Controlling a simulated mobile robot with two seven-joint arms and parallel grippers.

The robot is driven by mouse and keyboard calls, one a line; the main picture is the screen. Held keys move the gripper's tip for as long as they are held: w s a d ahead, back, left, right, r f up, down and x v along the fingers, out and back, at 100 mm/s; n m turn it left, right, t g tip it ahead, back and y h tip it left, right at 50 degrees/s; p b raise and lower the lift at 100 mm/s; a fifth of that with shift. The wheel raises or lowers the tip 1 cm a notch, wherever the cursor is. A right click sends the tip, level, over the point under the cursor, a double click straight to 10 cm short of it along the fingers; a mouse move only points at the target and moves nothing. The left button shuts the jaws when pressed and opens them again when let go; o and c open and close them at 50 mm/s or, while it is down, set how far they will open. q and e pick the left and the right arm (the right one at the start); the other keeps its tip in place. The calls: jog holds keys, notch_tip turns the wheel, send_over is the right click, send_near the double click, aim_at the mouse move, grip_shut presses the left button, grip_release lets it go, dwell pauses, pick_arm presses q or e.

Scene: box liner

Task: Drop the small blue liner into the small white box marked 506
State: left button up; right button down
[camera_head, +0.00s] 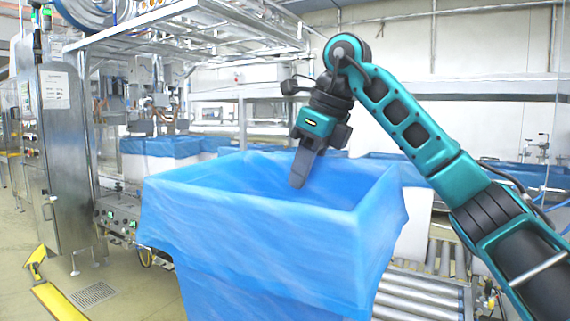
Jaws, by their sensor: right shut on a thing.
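A blue liner (260,225) stands open at the front centre. It has an open top and its film hangs down over the outside of whatever holds it. My right gripper (298,183) points down into the opening near the far rim and is shut on the blue film. The exact pinch is hard to see. A white box side (416,225) shows just right of the liner; I cannot tell if it belongs to the same box. No 506 marking is visible. My left gripper is not in view.
Roller conveyor (420,290) runs at the lower right. Blue-lined white boxes (160,157) stand behind on the left. A steel cabinet (62,150) and an overhead metal frame (190,35) are at the left. Yellow floor barrier (58,302) lies at the lower left.

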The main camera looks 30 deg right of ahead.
jog(key=f+b, duration=0.4)
jog(key=f, duration=0.7)
jog(key=d+f+b, duration=0.1)
jog(key=f+b, duration=0.4)
jog(key=f, duration=0.7)
jog(key=w+f+b, duration=0.1)
jog(key=f+b, duration=0.4)
jog(key=f, duration=0.7)
jog(key=shift+d, duration=0.35)
jog(key=shift+w+f+b, duration=0.1)
jog(key=shift+f+b, duration=0.4)
jog(key=shift+f, duration=0.65)
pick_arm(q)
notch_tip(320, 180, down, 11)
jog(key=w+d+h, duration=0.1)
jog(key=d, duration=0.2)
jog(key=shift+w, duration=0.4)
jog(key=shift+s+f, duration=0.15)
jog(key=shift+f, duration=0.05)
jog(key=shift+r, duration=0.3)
pick_arm(e)
jog(key=shift+w+a+r, duration=0.1)
jog(key=shift+a, duration=0.05)
